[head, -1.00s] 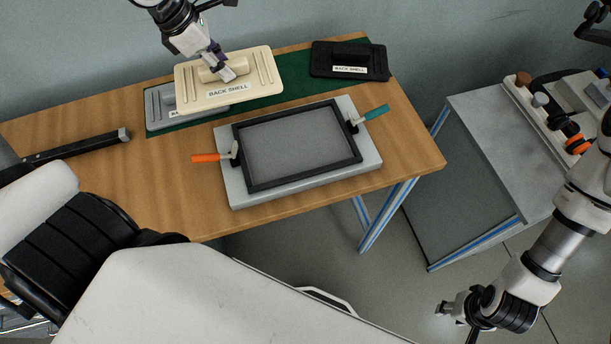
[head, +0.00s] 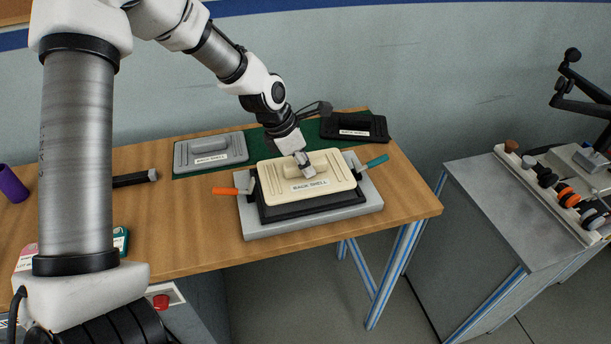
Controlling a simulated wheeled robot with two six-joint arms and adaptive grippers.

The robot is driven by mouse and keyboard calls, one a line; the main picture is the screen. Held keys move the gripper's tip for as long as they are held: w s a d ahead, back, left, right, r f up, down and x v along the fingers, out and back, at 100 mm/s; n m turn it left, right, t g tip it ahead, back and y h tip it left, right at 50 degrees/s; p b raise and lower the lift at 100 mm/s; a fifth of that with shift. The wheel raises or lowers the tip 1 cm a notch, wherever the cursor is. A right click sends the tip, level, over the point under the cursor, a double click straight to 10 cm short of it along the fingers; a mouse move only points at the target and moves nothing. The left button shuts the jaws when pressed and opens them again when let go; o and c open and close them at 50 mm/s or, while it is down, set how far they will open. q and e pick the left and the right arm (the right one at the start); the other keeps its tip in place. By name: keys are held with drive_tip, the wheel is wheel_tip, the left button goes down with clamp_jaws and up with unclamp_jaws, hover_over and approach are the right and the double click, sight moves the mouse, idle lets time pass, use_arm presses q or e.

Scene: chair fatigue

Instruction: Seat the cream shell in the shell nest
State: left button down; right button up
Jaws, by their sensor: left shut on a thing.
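The cream shell (head: 335,183), labelled BACK SHELL, is over the shell nest, a black frame (head: 318,211) on a grey base (head: 372,201). My left gripper (head: 305,170) is shut on the raised grip of the cream shell, from above. The shell covers the frame's opening, and the frame's front and left edges show below it. I cannot tell whether the shell touches the frame or is a little above it. An orange-handled clamp (head: 226,191) is at the nest's left and a teal-handled clamp (head: 376,162) at its right. My right gripper is out of view.
A grey shell (head: 232,149) and a black shell (head: 375,127) lie on the green mat (head: 259,141) behind the nest. A black bar (head: 133,179) and a purple cylinder (head: 12,184) are on the left of the wooden table (head: 190,222). A grey bench (head: 492,199) with tools stands at right.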

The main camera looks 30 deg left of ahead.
use_arm(q)
wheel_tip(320, 180, down, 3)
drive_tip(key=shift+f, duration=0.1)
drive_tip(key=shift+w+a+f, duration=0.2)
drive_tip(key=shift+f, duration=0.05)
drive_tip(key=shift+s+d, duration=0.1)
drive_tip(key=shift+s, duration=0.05)
drive_tip(key=c, duration=1.1)
unclamp_jaws()
drive_tip(key=shift+o, duration=0.6)
